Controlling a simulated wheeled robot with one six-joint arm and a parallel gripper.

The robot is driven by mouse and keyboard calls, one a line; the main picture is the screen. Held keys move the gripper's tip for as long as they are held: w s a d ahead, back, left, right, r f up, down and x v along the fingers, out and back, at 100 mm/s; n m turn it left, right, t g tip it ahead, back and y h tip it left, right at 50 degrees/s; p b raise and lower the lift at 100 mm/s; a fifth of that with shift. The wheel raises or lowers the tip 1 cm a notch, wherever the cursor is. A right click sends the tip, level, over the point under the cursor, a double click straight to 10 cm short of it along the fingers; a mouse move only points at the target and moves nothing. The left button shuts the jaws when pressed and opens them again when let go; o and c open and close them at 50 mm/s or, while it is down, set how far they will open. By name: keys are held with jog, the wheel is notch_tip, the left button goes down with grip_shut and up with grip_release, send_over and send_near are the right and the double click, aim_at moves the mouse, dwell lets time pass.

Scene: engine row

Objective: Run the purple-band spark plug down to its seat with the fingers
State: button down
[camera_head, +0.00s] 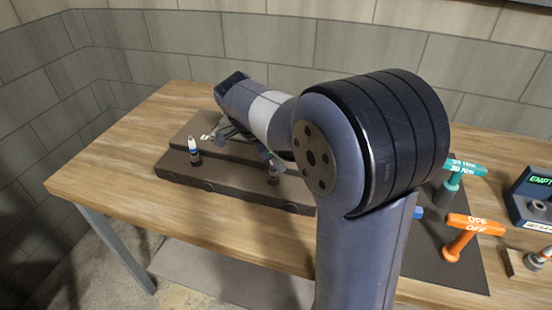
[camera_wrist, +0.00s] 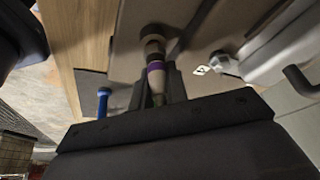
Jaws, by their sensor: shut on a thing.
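In the head view my arm reaches over the block from the right and hides much of the gripper and block. A plug (camera_head: 273,173) shows below the fingers, its band unclear.
A blue-banded plug (camera_head: 195,153) stands upright at the block's left. Right of my arm are an orange T-handle tool (camera_head: 470,228), a teal T-handle tool (camera_head: 460,170) and a dark box with a green display (camera_head: 533,195). The wooden bench (camera_head: 120,175) is clear at left.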

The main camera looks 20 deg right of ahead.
dwell(0.3)
jog(key=c, duration=1.3)
grip_release()
